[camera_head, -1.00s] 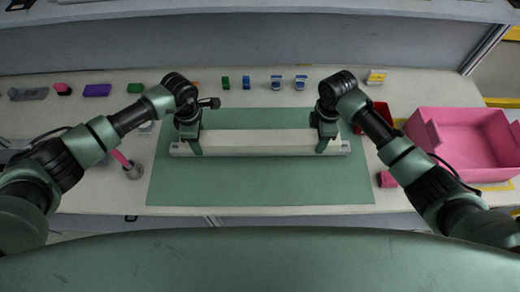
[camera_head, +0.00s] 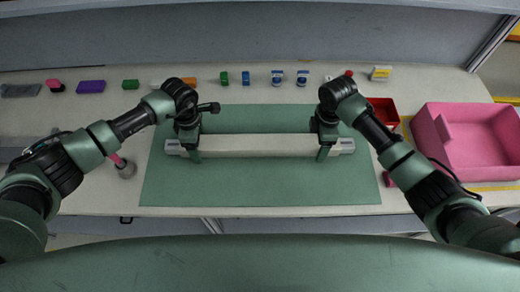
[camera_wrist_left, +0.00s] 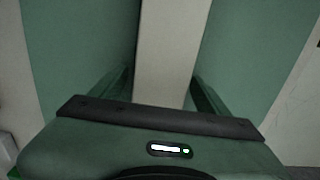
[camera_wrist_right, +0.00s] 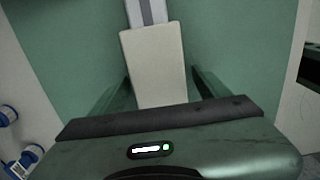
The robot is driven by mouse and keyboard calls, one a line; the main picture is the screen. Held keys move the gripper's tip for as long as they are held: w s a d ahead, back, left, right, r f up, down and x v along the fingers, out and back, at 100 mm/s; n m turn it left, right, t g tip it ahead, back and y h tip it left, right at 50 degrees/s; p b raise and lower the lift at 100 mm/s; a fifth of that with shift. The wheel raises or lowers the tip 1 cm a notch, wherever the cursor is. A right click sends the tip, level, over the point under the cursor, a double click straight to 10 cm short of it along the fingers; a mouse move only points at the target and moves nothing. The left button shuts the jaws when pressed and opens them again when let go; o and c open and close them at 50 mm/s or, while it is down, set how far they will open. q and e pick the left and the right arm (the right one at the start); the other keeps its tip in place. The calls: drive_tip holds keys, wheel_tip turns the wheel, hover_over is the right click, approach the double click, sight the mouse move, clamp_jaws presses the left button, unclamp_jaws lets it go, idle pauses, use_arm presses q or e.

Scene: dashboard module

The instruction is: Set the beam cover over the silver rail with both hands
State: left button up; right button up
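The beam cover (camera_head: 260,145) is a long off-white piece lying left to right over the green mat. The silver rail (camera_head: 173,146) shows past the cover's left end and also past its right end (camera_head: 346,146). In the right wrist view, the rail (camera_wrist_right: 146,12) runs out from under the cover (camera_wrist_right: 153,60). My left gripper (camera_head: 194,152) is on the cover near its left end, a finger on each long side. My right gripper (camera_head: 325,151) holds it the same way near its right end. How far down the cover sits is hard to see.
A pink bin (camera_head: 470,140) and a red tray (camera_head: 383,112) stand to the right. Several small coloured parts line the back of the table. A round grey piece (camera_head: 126,171) stands left of the mat. The green mat (camera_head: 260,185) is clear in front of the cover.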

use_arm(q)
drive_tip(key=shift+r, duration=0.1)
use_arm(e)
drive_tip(key=shift+r, duration=0.25)
use_arm(q)
wheel_tip(320, 180, up, 12)
use_arm(e)
wheel_tip(320, 180, up, 12)
drive_tip(key=shift+f, duration=0.2)
idle(0.4)
use_arm(q)
drive_tip(key=shift+s, duration=0.1)
use_arm(e)
drive_tip(key=shift+s+f, duration=0.1)
